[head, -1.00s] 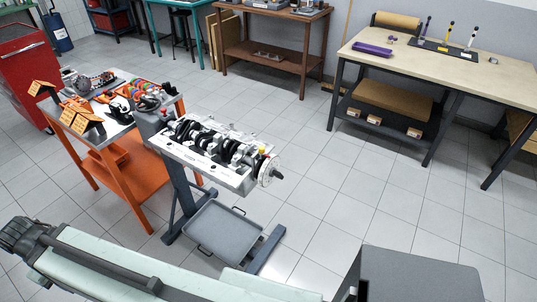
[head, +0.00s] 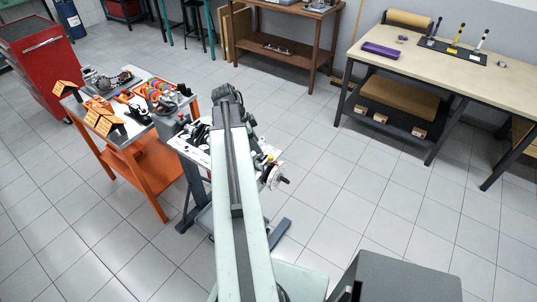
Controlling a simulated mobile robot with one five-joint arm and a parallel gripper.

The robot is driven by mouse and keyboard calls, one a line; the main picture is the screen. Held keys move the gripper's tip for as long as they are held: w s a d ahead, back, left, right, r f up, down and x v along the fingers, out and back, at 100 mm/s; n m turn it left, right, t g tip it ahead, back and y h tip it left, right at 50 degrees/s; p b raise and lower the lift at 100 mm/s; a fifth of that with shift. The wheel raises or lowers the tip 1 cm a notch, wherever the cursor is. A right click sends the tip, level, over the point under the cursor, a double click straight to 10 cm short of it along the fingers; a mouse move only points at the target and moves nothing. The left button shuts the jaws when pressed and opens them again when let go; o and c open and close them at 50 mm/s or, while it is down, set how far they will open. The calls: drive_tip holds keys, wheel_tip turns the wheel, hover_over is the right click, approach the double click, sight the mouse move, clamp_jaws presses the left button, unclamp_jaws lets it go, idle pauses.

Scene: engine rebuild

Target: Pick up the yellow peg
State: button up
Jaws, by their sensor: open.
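The yellow peg (head: 456,35) stands upright on a black mat (head: 445,47) on the light-topped workbench at the upper right. A purple peg (head: 437,28) stands to its left and a white peg (head: 481,39) to its right. Both yellow and white pegs have dark tops. My arm reaches up the middle of the picture, far to the left of the pegs. Its dark far end lies over the engine stand. I cannot make out my gripper's fingers there.
The workbench (head: 430,74) has a purple tray (head: 380,50) near its left end. An engine (head: 201,136) on a stand is partly hidden behind my arm. An orange cart (head: 150,165) stands left of it. Tiled floor (head: 345,190) is clear between engine and workbench.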

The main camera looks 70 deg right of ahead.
sight(269, 156)
drive_tip(key=shift+m, duration=0.4)
drive_tip(key=b+x, duration=0.2)
drive_tip(key=s+b+x, duration=0.1)
drive_tip(key=b+x, duration=0.2)
drive_tip(key=s+b+x, duration=0.1)
drive_tip(key=b+x, duration=0.1)
drive_tip(key=x, duration=0.1)
drive_tip(key=shift+d+r, duration=0.15)
drive_tip(key=shift+d, duration=0.1)
drive_tip(key=shift+r, duration=0.2)
clamp_jaws()
